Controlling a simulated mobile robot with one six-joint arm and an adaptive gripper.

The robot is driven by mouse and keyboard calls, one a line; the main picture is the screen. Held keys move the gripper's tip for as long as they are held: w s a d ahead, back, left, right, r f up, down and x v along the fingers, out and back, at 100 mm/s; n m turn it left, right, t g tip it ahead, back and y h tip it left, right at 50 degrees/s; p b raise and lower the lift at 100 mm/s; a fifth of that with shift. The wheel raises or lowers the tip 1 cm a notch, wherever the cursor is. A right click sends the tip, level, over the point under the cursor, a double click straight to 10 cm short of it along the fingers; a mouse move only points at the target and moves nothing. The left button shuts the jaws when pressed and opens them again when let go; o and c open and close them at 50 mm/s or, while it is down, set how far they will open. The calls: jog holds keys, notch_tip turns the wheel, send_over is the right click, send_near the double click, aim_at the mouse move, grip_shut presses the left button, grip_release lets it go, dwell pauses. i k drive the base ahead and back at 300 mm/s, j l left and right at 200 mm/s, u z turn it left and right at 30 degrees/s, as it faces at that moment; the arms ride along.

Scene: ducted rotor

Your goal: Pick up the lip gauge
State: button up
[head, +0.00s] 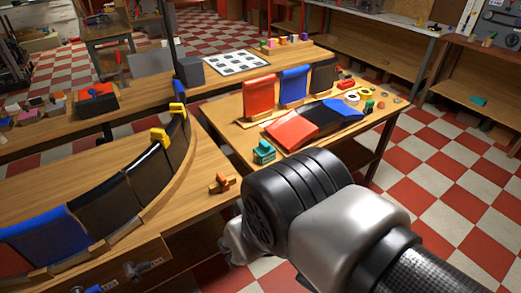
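I cannot tell for sure which thing is the lip gauge. A small brown-orange piece (221,183) lies on the near bench, left of my arm. Two yellow pieces sit on the upper edge of the curved dark duct: an upper yellow piece (177,108) and a lower yellow piece (160,136). A small teal block-like piece (263,152) stands at the near left corner of the second table. My arm reaches in from the lower right; its bulky wrist covers part of the scene. My gripper's fingers do not show.
The curved duct (105,200) fills much of the near bench. The second table (225,118) holds red, blue and dark panels and several small parts at its right end. A long bench behind holds a white spotted sheet (236,62). Checkered floor (440,180) is open at right.

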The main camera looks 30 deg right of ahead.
aim_at(266, 153)
jog(key=i+l+z, duration=0.25)
jog(key=i+l, duration=0.4)
jog(key=l, duration=0.15)
jog(key=i+l+z, duration=0.3)
jog(key=i+l, duration=0.4)
